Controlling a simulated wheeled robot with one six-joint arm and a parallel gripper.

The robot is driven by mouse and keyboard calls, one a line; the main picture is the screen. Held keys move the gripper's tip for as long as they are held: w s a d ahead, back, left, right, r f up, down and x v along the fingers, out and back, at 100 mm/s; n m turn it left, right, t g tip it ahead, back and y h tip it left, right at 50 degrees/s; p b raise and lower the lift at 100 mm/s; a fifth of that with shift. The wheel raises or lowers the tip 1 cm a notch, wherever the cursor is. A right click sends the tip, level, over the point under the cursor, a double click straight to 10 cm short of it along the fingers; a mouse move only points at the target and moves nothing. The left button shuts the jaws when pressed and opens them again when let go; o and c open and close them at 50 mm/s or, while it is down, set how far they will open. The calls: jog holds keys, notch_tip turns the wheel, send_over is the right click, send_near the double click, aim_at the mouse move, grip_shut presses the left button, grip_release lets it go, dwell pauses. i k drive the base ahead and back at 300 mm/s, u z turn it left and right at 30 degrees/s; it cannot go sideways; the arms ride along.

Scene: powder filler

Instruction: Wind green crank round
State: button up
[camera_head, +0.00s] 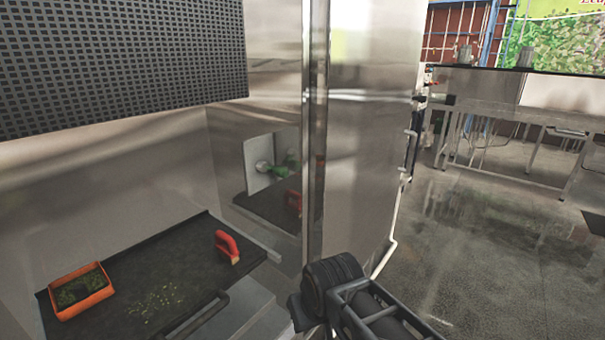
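I cannot see the crank directly. My gripper (335,283), dark grey, is at the bottom centre, in front of the post and well apart from the crank's image. Its fingertips cannot be made out, so I cannot tell open from shut. I see nothing held in it.
A dark tray top (165,262) at lower left holds an orange box (80,290) with green contents, a red-handled tool (227,246) and scattered crumbs. A tall steel cabinet panel (370,130) stands beyond my arm. Open floor (480,250) and a metal table (540,115) are right.

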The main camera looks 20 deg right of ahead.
aim_at(282, 172)
jog(key=z, duration=0.3)
jog(key=i, duration=0.55)
jog(key=u, duration=1.5)
